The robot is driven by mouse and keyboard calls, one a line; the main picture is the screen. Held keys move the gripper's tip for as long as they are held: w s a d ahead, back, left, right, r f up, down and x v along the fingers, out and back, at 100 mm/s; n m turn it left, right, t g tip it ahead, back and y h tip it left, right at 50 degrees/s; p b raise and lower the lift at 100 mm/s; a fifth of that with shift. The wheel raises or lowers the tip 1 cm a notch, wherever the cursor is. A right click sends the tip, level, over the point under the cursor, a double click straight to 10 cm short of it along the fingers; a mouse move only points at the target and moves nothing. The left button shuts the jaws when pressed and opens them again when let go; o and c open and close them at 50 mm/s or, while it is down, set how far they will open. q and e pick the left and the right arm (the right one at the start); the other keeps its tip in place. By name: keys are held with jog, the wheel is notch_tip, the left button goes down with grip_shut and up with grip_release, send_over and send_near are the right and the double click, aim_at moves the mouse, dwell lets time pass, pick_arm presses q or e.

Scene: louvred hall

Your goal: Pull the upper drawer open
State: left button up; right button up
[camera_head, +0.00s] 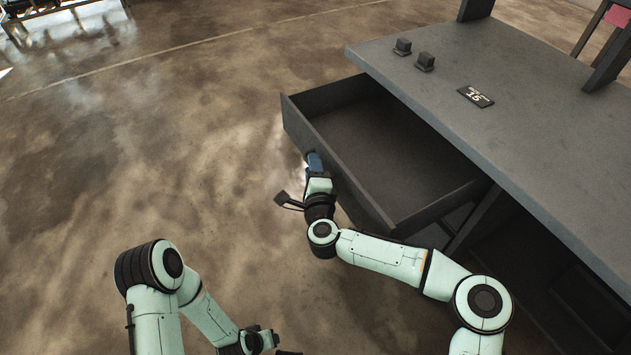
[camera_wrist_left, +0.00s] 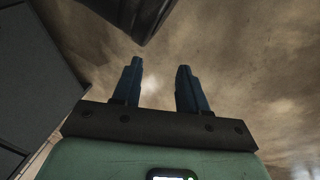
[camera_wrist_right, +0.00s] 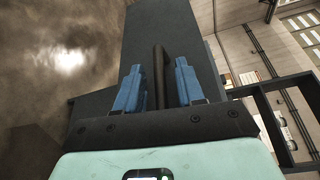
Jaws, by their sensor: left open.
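The upper drawer (camera_head: 375,145) of the grey cabinet is pulled well out, and its empty inside shows in the head view. My right gripper (camera_head: 312,162) is at the outside of the drawer front. In the right wrist view its blue fingers (camera_wrist_right: 160,82) stand apart on either side of a dark upright bar, the drawer handle (camera_wrist_right: 161,75). Narrow gaps seem to show beside the bar. My left gripper (camera_wrist_left: 158,80) is open and empty in the left wrist view; its fingers are not clearly visible in the head view.
The cabinet top (camera_head: 500,60) carries two small dark blocks (camera_head: 414,54) and a label plate numbered 15 (camera_head: 475,96). Below the drawer, an open dark space (camera_head: 520,260) shows at the right. The concrete floor (camera_head: 150,150) left of the drawer is clear.

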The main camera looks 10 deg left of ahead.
pick_arm(q)
jog(key=shift+g, duration=0.5)
jog(key=s+d+r+p, duration=0.2)
jog(key=shift+s+r, duration=0.4)
pick_arm(e)
jog(key=v, duration=1.3)
